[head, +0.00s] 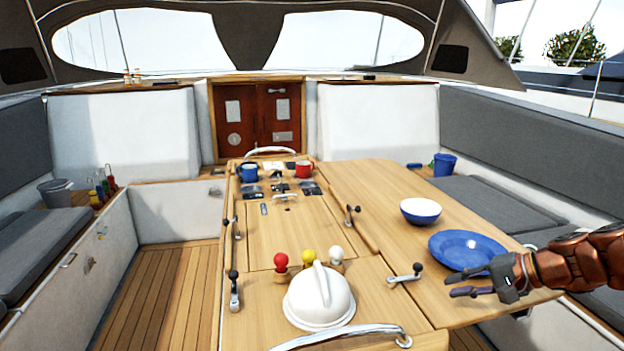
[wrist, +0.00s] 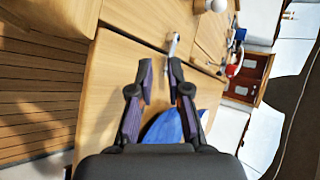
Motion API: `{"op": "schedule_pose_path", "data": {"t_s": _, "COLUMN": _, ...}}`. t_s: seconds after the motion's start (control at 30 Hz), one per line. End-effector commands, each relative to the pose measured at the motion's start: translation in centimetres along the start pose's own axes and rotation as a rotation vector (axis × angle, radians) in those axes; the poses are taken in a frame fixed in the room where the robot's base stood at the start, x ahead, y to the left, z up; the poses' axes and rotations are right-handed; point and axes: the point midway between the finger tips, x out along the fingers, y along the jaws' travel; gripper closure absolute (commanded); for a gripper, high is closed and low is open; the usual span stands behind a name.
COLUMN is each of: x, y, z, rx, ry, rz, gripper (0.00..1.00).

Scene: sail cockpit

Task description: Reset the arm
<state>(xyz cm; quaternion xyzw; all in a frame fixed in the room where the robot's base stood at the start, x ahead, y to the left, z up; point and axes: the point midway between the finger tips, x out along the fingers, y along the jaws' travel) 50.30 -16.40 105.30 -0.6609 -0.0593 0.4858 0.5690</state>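My gripper (head: 468,283) is at the right of the head view, at the near right part of the table (head: 372,190). Its two dark fingers are apart, with nothing between them. In the wrist view my gripper (wrist: 160,80) also shows its fingers spread. The blue plate (head: 468,249) lies on the table just behind the fingers in the head view, and the upper finger overlaps its near edge. Part of the blue plate (wrist: 168,128) shows between and beside the fingers in the wrist view. I cannot tell whether the fingers touch it.
A blue-and-white bowl (head: 420,211) stands behind the plate. A white domed compass cover (head: 319,298), a steel rail (head: 345,337) and several levers are on the console. Blue (head: 248,172) and red (head: 304,169) mugs stand at the far end. Benches flank the table.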

Motion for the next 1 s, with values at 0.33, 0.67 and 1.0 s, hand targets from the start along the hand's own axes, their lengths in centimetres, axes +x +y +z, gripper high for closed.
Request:
{"op": "schedule_pose_path", "data": {"t_s": 0.33, "x": 5.3, "y": -0.1, "z": 15.3, "rx": -0.23, "ry": -0.233, "rz": 0.315, "gripper": 0.83}}
{"op": "schedule_pose_path", "data": {"t_s": 0.67, "x": 4.6, "y": 4.7, "z": 25.9, "rx": -0.437, "ry": -0.359, "rz": 0.616, "gripper": 0.83}}
{"op": "schedule_pose_path", "data": {"t_s": 1.0, "x": -0.3, "y": 11.4, "z": 31.9, "rx": -0.634, "ry": -0.404, "rz": 0.909, "gripper": 0.83}}
